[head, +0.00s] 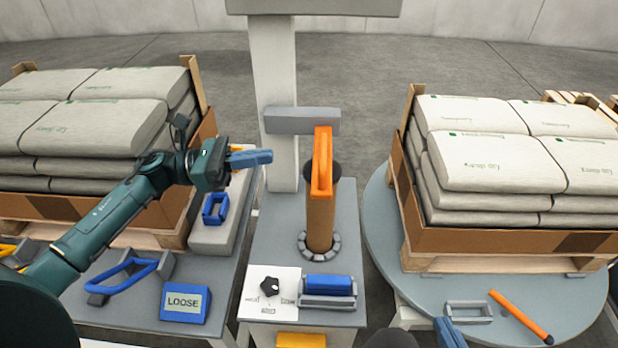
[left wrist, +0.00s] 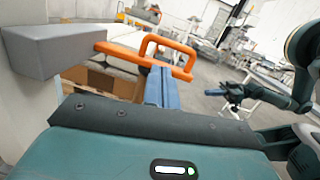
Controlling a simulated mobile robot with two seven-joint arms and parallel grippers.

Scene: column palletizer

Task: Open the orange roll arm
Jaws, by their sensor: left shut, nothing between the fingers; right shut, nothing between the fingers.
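The orange roll arm (head: 322,165) extends from a grey block (head: 302,121) on the white column, towards me above an upright brown roll (head: 320,222). In the left wrist view the orange roll arm (left wrist: 130,57) ends in a loop handle. My left gripper (head: 268,157) is shut and empty, left of the arm with a visible gap in the head view. In the left wrist view its blue fingers (left wrist: 161,76) overlap the loop; I cannot tell whether they touch. My right gripper (head: 446,330) is shut and empty at the bottom edge; it also shows in the left wrist view (left wrist: 234,93).
Pallets of stacked white sacks stand at left (head: 85,125) and right (head: 490,165). The left bench (head: 140,305) holds blue handles and a LOOSE block (head: 185,301). The round table (head: 385,235) carries a grey frame and an orange-black bar (head: 521,316).

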